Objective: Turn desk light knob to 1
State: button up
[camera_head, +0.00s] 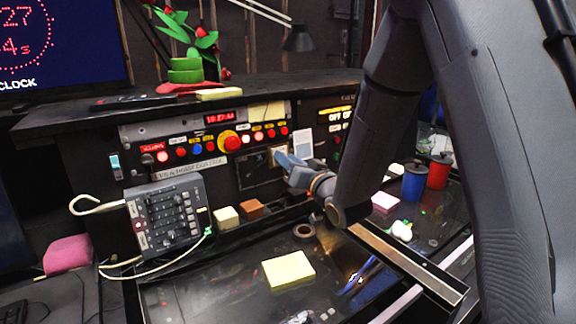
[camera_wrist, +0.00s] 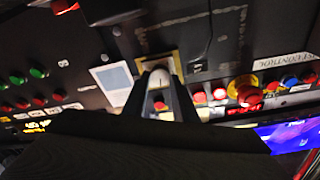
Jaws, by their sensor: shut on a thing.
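The desk light knob (camera_wrist: 159,78) is a pale round knob on a cream plate (camera_wrist: 140,67) in the wrist view, upside down relative to the head view. My gripper (camera_wrist: 158,82) has its two dark fingers on either side of the knob and is shut on it. In the head view my gripper (camera_head: 284,160) reaches the panel at the cream plate, and it and the wrist hide the knob. Any number marks around the knob are too small to read.
A white card (camera_head: 302,143) is on the panel right of the plate. A row of coloured buttons and a big red button on yellow (camera_head: 229,141) are up and left.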

jog(key=shift+w+d+n+g+y+b, duration=0.1)
jog(key=shift+n+g+y+b, duration=0.45)
jog(key=shift+n+b, duration=2.15)
jog(key=shift+n+g+y+b, duration=0.55)
jog(key=shift+n+b, duration=0.65)
jog(key=shift+n, duration=2.95)
jog(key=shift+w+d+n+g+y+b, duration=0.1)
jog(key=shift+n+g+y+b, duration=0.4)
jog(key=shift+n+b, duration=2.2)
jog(key=shift+s+n+p, duration=0.1)
jog(key=shift+n+p, duration=0.6)
jog(key=shift+n, duration=0.25)
jog(key=o, duration=1)
jog(key=shift+o, duration=0.2)
